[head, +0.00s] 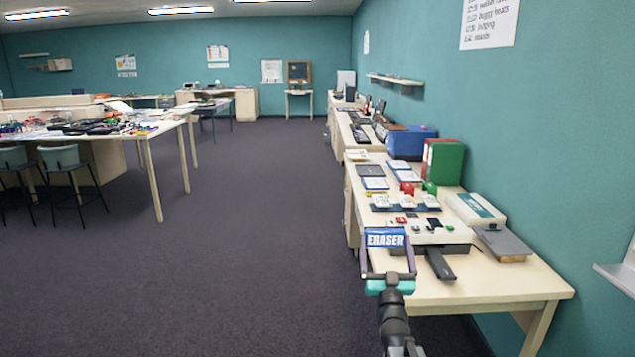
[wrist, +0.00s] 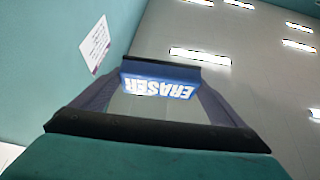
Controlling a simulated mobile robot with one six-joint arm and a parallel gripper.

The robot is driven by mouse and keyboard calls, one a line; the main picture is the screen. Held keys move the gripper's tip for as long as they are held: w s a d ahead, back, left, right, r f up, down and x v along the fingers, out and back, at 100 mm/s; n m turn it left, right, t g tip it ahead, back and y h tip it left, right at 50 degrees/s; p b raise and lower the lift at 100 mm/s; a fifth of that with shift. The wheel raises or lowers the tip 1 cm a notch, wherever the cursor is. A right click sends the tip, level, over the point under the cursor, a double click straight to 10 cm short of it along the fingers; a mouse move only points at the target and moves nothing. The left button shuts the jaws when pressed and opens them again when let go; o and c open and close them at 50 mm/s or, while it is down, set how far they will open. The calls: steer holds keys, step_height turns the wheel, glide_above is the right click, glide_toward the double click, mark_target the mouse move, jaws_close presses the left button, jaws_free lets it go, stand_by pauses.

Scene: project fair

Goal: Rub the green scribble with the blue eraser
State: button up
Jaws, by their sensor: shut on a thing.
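My gripper (head: 387,252) is shut on the blue eraser (head: 385,238), which has a white ERASER label. The eraser is held crosswise between the two fingertips, raised in front of the near part of the right-hand desk. In the wrist view the eraser (wrist: 160,83) sits between the fingers of my gripper (wrist: 160,76), with its label upside down. Behind it are the ceiling and the teal wall. I cannot make out the green scribble in either view.
A long desk (head: 500,283) with devices, folders and a blue box (head: 411,142) runs along the right wall. A cluttered table (head: 150,135) with stools stands left. A dark board (head: 298,71) and a pale board (head: 346,79) are at the back. The carpet (head: 255,220) between is clear.

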steer(key=a, duration=0.3)
steer(key=shift+s+f+y, duration=0.15)
steer(key=shift+f+y, duration=0.1)
steer(key=shift+y, duration=0.15)
steer(key=r, duration=0.1)
steer(key=s+r, duration=0.1)
steer(key=r, duration=0.1)
steer(key=shift+s+r, duration=0.1)
steer(key=shift+s, duration=0.2)
steer(key=shift+s+r, duration=0.3)
steer(key=shift+r, duration=0.35)
steer(key=s+f, duration=0.5)
steer(key=f, duration=0.4)
steer(key=shift+f, duration=0.3)
steer(key=shift+s, duration=0.1)
